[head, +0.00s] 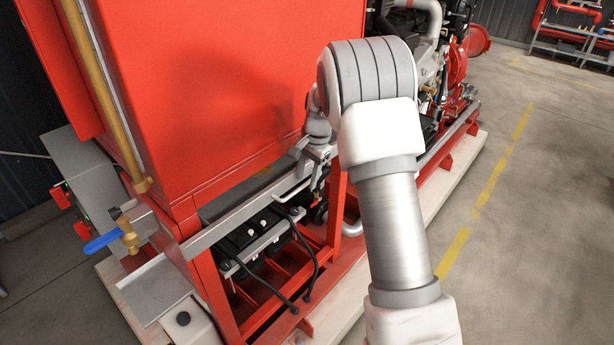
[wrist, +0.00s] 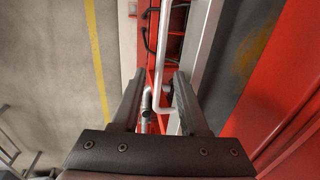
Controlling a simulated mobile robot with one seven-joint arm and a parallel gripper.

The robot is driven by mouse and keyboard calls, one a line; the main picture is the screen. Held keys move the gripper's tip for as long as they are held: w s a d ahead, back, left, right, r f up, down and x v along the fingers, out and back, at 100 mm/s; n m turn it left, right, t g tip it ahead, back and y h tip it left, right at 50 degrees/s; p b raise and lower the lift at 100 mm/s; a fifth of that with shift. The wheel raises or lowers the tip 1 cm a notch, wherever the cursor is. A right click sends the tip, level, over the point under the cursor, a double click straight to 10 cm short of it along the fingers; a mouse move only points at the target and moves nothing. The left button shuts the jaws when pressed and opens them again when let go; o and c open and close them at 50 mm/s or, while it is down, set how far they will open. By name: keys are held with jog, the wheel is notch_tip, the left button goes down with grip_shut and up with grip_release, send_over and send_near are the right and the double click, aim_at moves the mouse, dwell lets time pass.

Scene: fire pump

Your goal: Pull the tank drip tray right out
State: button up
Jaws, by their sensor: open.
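The tank drip tray (head: 235,214) is a long grey metal tray under the red tank, its front wall facing the aisle. A pale bar handle (head: 292,191) stands out from that wall. In the wrist view the tray's wall (wrist: 204,45) runs upward right of centre, and the handle (wrist: 159,98) lies between the fingers in the picture. My gripper (head: 318,172) is at the right end of the handle, partly hidden by my arm. In the wrist view my gripper (wrist: 160,88) is open, a finger on each side of the handle's bent end. Contact cannot be told.
The red tank (head: 225,90) stands directly above the tray. Below are black batteries (head: 250,238) with cables inside a red frame (head: 212,285). A brass valve with a blue lever (head: 103,242) is at the left. Concrete floor (head: 535,230) at the right is clear.

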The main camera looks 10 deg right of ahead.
jog(key=shift+f, duration=0.2)
grip_shut()
dwell(1.4)
